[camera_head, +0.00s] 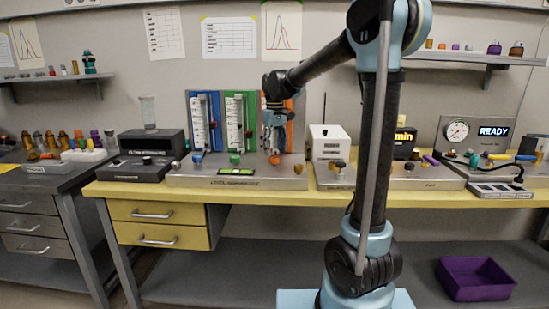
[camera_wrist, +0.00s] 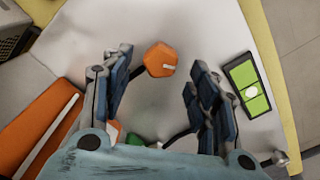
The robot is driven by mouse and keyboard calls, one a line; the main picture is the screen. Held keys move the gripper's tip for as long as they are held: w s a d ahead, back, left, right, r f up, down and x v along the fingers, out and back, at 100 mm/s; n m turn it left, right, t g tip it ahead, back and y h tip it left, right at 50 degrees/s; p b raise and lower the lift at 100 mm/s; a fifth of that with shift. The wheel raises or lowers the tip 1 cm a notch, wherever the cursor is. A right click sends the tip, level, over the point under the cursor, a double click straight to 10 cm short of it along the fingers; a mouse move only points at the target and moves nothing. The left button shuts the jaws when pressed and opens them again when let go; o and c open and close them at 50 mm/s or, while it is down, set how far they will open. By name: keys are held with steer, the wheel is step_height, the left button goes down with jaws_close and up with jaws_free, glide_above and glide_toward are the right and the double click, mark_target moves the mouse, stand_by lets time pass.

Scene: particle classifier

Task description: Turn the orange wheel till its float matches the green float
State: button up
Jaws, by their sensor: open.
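The orange wheel (camera_head: 274,159) sits on the grey metal base (camera_head: 190,181) of the flow unit; in the wrist view the orange wheel (camera_wrist: 160,60) has a white mark on top. My gripper (camera_head: 273,146) points down above it, open, with blue-grey fingers apart on either side of the wheel in the wrist view. I cannot tell whether either finger touches it. The orange panel (camera_head: 289,137) is largely hidden behind my gripper, and its float cannot be made out.
A blue panel (camera_head: 216,103) stands at the left of the unit. The green wheel (camera_head: 235,159) and blue wheel (camera_head: 197,158) sit left of the orange one. A green-faced device (camera_wrist: 248,88) lies beside the wheel. A white box (camera_head: 325,145) stands to the right.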

mark_target(274, 156)
steer(key=shift+f, duration=1.85)
steer(key=c, duration=1.1)
